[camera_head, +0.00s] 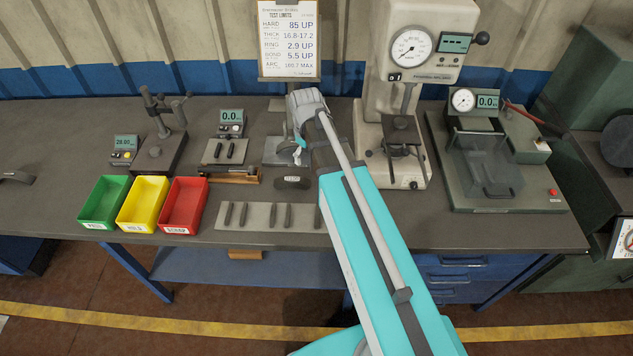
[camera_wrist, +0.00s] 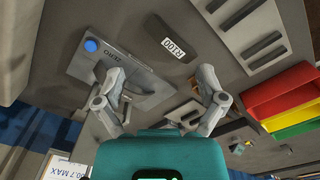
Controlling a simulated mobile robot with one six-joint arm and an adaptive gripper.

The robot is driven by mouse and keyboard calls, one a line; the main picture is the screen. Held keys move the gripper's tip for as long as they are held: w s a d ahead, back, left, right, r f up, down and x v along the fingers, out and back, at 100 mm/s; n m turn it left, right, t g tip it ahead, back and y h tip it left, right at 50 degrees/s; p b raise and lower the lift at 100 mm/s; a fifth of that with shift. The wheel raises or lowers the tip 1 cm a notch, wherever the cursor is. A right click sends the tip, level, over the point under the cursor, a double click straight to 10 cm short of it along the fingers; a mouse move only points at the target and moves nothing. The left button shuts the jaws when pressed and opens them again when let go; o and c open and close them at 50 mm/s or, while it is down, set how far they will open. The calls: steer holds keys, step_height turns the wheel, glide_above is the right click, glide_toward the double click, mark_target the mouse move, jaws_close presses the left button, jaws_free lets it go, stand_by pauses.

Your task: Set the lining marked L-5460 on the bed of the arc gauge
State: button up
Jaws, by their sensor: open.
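My gripper (camera_wrist: 160,78) is open in the wrist view, its two fingers spread over a grey metal plate (camera_wrist: 88,66) with a blue knob and the word ZERO. This looks like the arc gauge; in the head view my arm partly covers its plate (camera_head: 278,151). A dark curved block marked R100 (camera_wrist: 174,48) lies beside the plate, and also shows in the head view (camera_head: 292,182). Several dark linings stand on a pale rack (camera_head: 258,222), also in the wrist view (camera_wrist: 270,60). The marking L-5460 is not readable on any.
Green (camera_head: 104,222), yellow (camera_head: 142,222) and red (camera_head: 183,224) bins stand left of the rack. A dial tester (camera_head: 412,75) and a guarded machine (camera_head: 490,197) stand to the right. A limits sheet (camera_head: 288,40) hangs behind.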

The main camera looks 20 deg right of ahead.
steer(key=s+m, duration=0.5)
steer(key=s, duration=0.6)
steer(key=shift+a+m, duration=0.25)
steer(key=shift+m, duration=0.05)
